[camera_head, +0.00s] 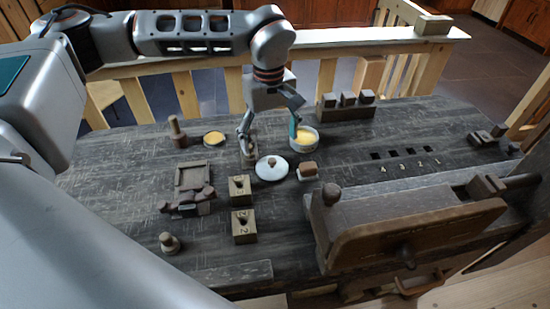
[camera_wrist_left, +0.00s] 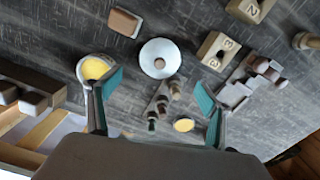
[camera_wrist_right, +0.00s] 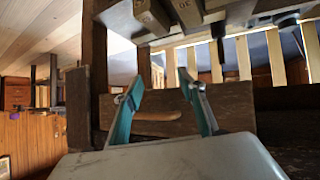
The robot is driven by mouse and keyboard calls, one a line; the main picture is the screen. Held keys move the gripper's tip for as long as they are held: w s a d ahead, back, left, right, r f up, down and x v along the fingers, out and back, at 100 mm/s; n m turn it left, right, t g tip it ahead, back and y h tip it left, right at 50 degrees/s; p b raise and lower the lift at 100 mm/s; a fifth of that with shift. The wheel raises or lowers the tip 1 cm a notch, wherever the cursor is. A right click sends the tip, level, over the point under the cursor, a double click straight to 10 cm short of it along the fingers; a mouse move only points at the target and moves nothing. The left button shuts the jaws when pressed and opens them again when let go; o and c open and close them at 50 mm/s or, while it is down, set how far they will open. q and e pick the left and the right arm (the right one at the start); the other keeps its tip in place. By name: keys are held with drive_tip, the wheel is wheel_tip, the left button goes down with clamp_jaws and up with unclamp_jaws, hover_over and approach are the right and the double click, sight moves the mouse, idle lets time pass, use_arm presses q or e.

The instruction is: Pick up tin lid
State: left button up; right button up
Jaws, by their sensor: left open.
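The tin lid (camera_head: 271,168), a pale round disc with a small knob, lies flat on the dark workbench (camera_head: 120,165). It also shows in the left wrist view (camera_wrist_left: 158,64), in full. My left gripper (camera_head: 270,137) is open and empty, above the bench on the far side of the lid. In the left wrist view its fingertips (camera_wrist_left: 155,90) are wide apart with the lid ahead between them. A pale round tin (camera_head: 304,144) with yellow contents stands by one finger. My right gripper (camera_wrist_right: 160,95) is open, with a wooden bar (camera_wrist_right: 158,116) showing between its fingers.
Numbered wooden blocks (camera_head: 241,190) stand just in front of the lid, and a small brown-topped block (camera_head: 307,170) is right of it. A large wooden vise (camera_head: 400,230) fills the front right.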

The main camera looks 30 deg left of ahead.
sight(272, 160)
use_arm(q)
drive_tip(key=shift+s+d+f, duration=0.1)
drive_tip(key=shift+s+f, duration=0.1)
drive_tip(key=shift+f, duration=0.75)
drive_tip(key=shift+d+f, duration=0.15)
drive_tip(key=shift+f, duration=1.2)
drive_tip(key=shift+d+f, duration=0.1)
drive_tip(key=shift+f, duration=1.2)
clamp_jaws()
